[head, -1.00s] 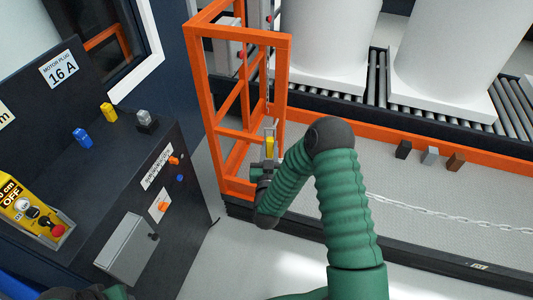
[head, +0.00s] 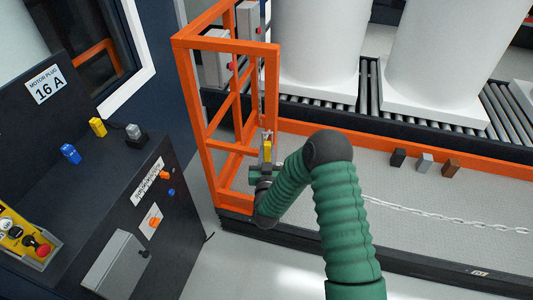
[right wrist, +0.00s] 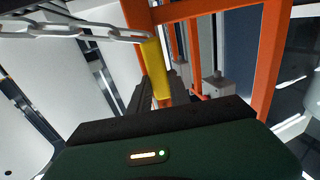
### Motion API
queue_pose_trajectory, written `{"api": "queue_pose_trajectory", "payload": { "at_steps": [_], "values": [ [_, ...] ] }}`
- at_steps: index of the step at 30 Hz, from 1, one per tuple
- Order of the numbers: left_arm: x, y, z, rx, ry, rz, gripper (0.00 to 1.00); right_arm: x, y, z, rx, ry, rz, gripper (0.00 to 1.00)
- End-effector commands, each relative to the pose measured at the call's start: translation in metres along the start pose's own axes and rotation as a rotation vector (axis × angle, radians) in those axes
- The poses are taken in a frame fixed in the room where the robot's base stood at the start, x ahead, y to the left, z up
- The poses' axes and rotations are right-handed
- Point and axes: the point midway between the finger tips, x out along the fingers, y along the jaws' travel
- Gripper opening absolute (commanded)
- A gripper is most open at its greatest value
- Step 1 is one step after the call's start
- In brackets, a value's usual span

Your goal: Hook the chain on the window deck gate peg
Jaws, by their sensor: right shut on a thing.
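The pale chain (head: 445,213) runs along the grey deck from behind my right arm toward the right in the head view. Links of the chain (right wrist: 82,31) cross the upper left of the right wrist view and reach a yellow piece (right wrist: 155,68). My right gripper (head: 266,158) is shut on this yellow piece, which stands upright at the orange gate frame (head: 272,95). The fingers show dark and partly hidden in the wrist view. I cannot make out the gate peg clearly. My left gripper is out of view.
A dark control cabinet (head: 105,205) with coloured knobs stands at the left. Behind the deck, large white tanks (head: 318,45) stand on a roller conveyor (head: 370,90). Several small blocks sit by the orange rail (head: 340,140). Pale floor is open in front of the deck.

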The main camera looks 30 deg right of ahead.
Motion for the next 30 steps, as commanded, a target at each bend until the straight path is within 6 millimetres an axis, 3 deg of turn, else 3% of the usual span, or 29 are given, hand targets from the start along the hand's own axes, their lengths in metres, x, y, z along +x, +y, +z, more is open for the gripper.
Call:
{"api": "queue_pose_trajectory", "payload": {
  "at_steps": [11, 12, 17, 26, 30],
  "values": [
    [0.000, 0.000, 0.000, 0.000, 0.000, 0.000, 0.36, 0.000, 0.000, 0.000, 0.000, 0.000, 0.001, 0.00],
    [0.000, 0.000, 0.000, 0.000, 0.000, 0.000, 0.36, 0.000, 0.000, 0.000, 0.000, 0.000, 0.001, 0.27],
    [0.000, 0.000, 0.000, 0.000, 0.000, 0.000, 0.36, 0.000, 0.000, 0.000, 0.000, 0.000, 0.001, 0.48],
    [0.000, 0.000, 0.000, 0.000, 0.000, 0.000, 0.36, -0.001, 0.000, 0.001, 0.000, -0.002, 0.000, 0.49],
    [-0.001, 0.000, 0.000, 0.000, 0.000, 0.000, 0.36, -0.015, -0.001, 0.001, 0.000, -0.004, -0.002, 0.49]
  ]
}}
